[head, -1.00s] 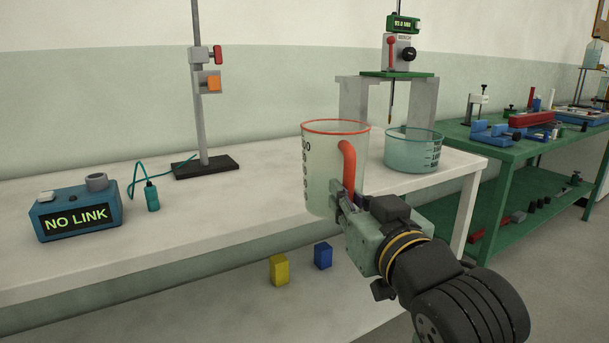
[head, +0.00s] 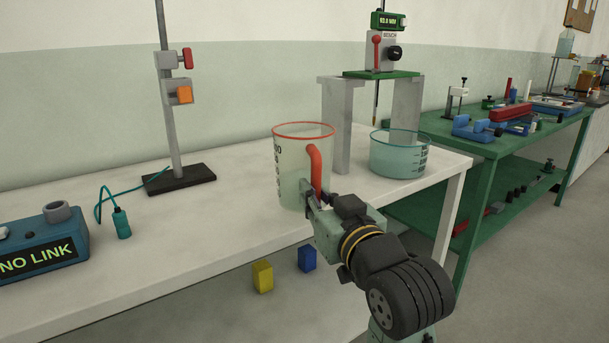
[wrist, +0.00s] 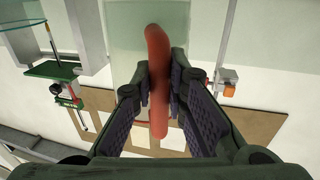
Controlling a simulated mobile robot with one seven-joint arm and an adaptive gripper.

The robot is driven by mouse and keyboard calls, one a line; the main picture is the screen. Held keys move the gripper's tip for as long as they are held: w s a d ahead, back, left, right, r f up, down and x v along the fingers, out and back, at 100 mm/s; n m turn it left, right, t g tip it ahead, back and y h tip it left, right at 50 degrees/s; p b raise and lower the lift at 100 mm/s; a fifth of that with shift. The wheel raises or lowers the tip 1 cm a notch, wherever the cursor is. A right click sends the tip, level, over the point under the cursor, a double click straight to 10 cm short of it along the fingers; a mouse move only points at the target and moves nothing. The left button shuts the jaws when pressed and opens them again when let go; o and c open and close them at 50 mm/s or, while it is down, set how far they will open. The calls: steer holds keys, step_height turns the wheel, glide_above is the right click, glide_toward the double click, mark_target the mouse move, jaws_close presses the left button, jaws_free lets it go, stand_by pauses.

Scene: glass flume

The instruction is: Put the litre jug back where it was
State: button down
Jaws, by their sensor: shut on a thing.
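The litre jug (head: 290,170) is clear with a red rim, dark scale marks and a red handle (head: 315,168). My gripper (head: 309,195) is shut on the red handle, and the jug is upright at the front part of the white bench. I cannot tell whether its base touches the bench top. In the wrist view the handle (wrist: 158,90) sits between both finger pads, with the clear jug wall behind it.
A teal-rimmed glass bowl (head: 398,155) stands right of the jug, by a grey stand with a gauge (head: 384,50). A clamp stand (head: 180,180) and a NO LINK box (head: 40,245) stand left. Bare white bench (head: 215,225) lies between. A green table (head: 490,150) is at right.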

steer(key=p, duration=0.2)
steer(key=shift+w+r+p, duration=0.3)
steer(key=shift+w+r, duration=0.05)
steer(key=shift+a+p, duration=0.15)
steer(key=shift+p, duration=0.45)
steer(key=shift+w+f+p, duration=0.2)
steer(key=shift+f+p, duration=0.05)
steer(key=shift+p, duration=0.85)
steer(key=shift+w+a+f, duration=0.1)
steer(key=shift+w+f, duration=0.05)
steer(key=shift+w, duration=0.15)
steer(key=w, duration=0.3)
steer(key=w+a+p, duration=0.1)
steer(key=w, duration=0.2)
steer(key=w+f, duration=0.1)
steer(key=w, duration=0.2)
steer(key=shift+w+a+p, duration=0.3)
steer(key=shift+w+p, duration=0.05)
steer(key=shift+p, duration=0.05)
steer(key=shift+w+f, duration=0.2)
steer(key=shift+f, duration=0.05)
steer(key=shift+f+p, duration=0.4)
steer(key=shift+f, duration=1.1)
